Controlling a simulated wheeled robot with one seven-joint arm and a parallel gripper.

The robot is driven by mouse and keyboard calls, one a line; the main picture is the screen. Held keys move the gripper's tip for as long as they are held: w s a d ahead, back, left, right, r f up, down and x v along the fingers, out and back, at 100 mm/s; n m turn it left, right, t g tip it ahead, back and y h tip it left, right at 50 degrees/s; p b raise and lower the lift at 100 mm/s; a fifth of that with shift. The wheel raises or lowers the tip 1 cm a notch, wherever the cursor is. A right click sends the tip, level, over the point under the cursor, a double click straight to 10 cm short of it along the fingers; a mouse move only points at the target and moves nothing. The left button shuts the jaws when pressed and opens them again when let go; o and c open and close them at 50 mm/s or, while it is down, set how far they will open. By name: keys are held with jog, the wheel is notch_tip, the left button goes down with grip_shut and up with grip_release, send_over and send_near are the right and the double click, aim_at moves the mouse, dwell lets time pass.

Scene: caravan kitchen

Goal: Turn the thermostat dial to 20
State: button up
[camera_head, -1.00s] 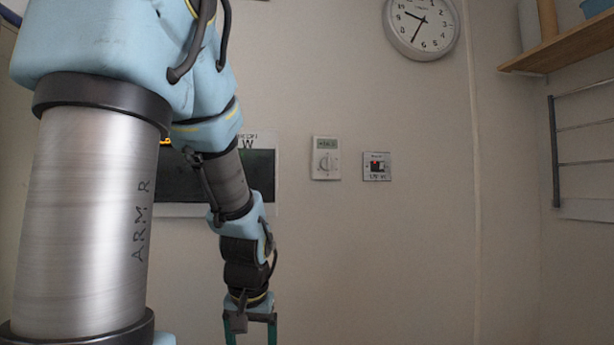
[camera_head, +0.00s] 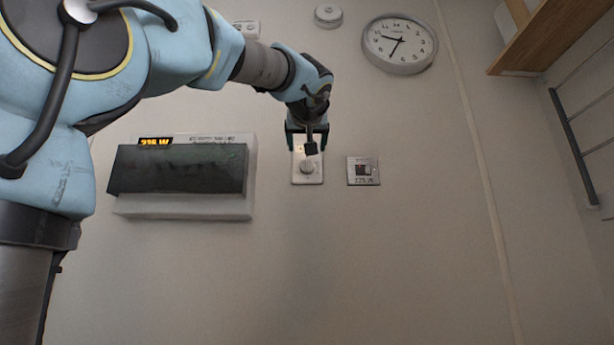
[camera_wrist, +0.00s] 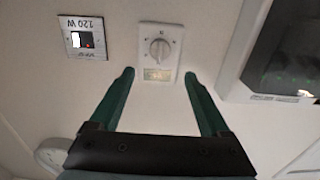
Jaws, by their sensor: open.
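The thermostat is a white wall plate (camera_head: 308,176) with a round dial (camera_head: 307,167). In the wrist view the thermostat (camera_wrist: 175,31) appears upside down, its dial (camera_wrist: 159,48) facing me with a ridged grip across it and a small lit display (camera_wrist: 157,74) below it in the picture. I cannot read the display or the dial's marks. My gripper (camera_head: 308,146) is in front of the upper part of the thermostat and hides its display in the head view. In the wrist view the open, empty fingers (camera_wrist: 159,73) sit either side of the display, with the dial beyond the tips.
A small switch panel (camera_head: 363,171) is right of the thermostat. A dark-fronted wall unit (camera_head: 180,170) with an amber display protrudes to the left. A clock (camera_head: 400,44) and a round white fitting (camera_head: 328,15) are above, a wooden shelf (camera_head: 545,38) upper right. The wall below is bare.

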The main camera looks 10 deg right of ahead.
aim_at(307, 163)
jog(key=w, duration=0.3)
jog(key=w+d+p, duration=0.1)
jog(key=w, duration=0.3)
jog(key=w+d+p, duration=0.1)
jog(key=w, duration=0.2)
jog(key=shift+w, duration=0.15)
grip_shut()
dwell(0.4)
